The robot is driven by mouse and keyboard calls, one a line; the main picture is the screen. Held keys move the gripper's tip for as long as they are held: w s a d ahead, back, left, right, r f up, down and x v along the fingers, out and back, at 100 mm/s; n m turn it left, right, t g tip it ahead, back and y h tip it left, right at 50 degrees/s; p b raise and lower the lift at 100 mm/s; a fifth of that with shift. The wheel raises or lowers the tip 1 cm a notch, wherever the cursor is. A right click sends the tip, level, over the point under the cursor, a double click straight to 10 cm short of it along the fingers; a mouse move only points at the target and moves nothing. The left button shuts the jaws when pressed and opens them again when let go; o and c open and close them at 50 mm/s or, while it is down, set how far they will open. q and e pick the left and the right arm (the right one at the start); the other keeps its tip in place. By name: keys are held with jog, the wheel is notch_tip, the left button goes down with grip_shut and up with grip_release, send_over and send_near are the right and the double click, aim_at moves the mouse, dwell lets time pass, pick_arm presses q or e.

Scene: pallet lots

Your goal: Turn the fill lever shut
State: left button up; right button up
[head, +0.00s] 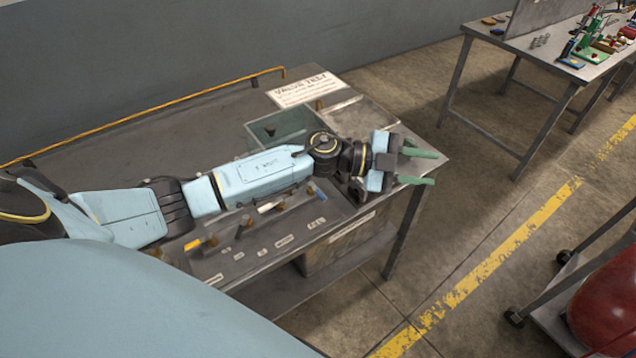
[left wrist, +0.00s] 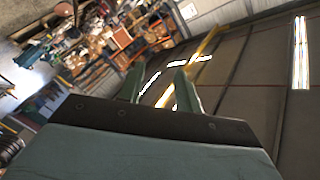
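A dark lever panel (head: 262,247) lies along the front of the grey bench, with several small levers and white labels. A blue-handled lever (head: 320,196) stands at its right end, near a label (head: 317,222) that seems to read FILL; the print is too small to be sure. Its exact angle is hard to tell. My left arm reaches across the bench behind the levers. My left gripper (head: 427,167) is past the panel's right end, over the bench's right corner, with its green fingers apart and empty. The left wrist view shows the spread fingers (left wrist: 160,76) with nothing between them. My right gripper is not in view.
A greenish open tray (head: 257,140) and a printed sign (head: 305,90) are behind my forearm. An orange pipe (head: 150,112) runs along the bench's back. Another table (head: 560,52) stands at the upper right, and a cart with a red tank (head: 605,305) at the lower right.

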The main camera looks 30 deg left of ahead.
pick_arm(q)
jog(key=a+f+m+g+y, duration=0.3)
jog(key=a+g+y, duration=0.3)
jog(key=a, duration=0.5)
jog(key=n+g+y, duration=0.2)
jog(key=g+y, duration=0.2)
jog(key=y, duration=0.1)
send_near(320, 194)
jog(key=p+x, duration=0.1)
jog(key=x, duration=0.6)
jog(key=shift+f, duration=0.15)
grip_shut()
